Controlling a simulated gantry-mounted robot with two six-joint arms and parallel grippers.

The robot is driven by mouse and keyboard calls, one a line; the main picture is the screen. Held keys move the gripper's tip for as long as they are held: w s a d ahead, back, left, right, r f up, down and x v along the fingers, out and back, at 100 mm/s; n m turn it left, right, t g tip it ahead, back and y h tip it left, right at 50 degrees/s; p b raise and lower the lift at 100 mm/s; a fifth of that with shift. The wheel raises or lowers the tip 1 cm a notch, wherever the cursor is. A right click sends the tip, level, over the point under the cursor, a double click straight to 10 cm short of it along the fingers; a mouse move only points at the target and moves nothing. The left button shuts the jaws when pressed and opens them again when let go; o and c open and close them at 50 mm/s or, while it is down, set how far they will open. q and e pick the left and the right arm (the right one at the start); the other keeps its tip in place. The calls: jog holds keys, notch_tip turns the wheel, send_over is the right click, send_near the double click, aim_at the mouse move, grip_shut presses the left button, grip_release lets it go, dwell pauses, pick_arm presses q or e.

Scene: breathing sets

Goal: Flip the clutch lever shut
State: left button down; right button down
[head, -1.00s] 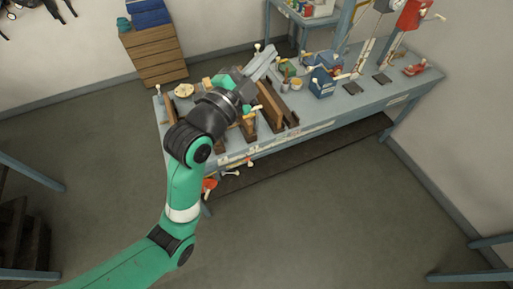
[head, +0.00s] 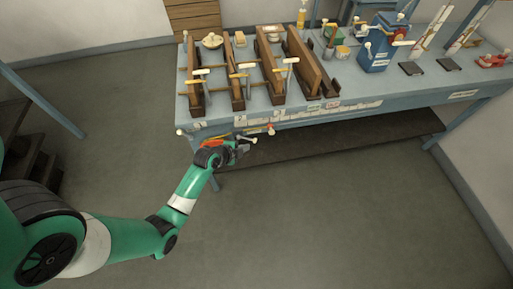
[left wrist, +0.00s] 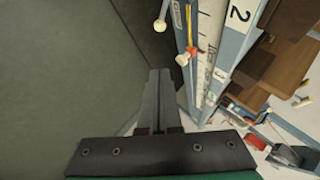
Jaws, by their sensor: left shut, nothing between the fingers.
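My left gripper (head: 243,149) is shut and empty, low in front of the workbench's front edge. In the left wrist view its two fingers (left wrist: 158,98) lie together. Several white-knobbed levers stick out at the bench's front edge near it; one white knob (head: 271,131) is just up and right of the gripper. In the left wrist view a white knob (left wrist: 183,60) on a red and yellow lever is beyond the fingertips, apparently apart from them, and another white knob (left wrist: 160,25) is farther out. I cannot tell which lever is the clutch lever. My right gripper is out of view.
The workbench (head: 390,92) carries several wooden clamp frames (head: 235,73) at its left and a blue box (head: 380,50) farther right. A label strip (left wrist: 210,60) runs along its front. The floor (head: 330,210) before the bench is clear.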

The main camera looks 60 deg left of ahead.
pick_arm(q)
jog(key=shift+r, duration=0.15)
jog(key=shift+w, duration=0.1)
jog(key=s+a+f+b+x, duration=0.1)
jog(key=s+a+b+x, duration=0.1)
jog(key=b+x, duration=0.5)
jog(key=x, duration=0.6)
jog(key=shift+s+a+r, duration=0.1)
jog(key=shift+g, duration=0.4)
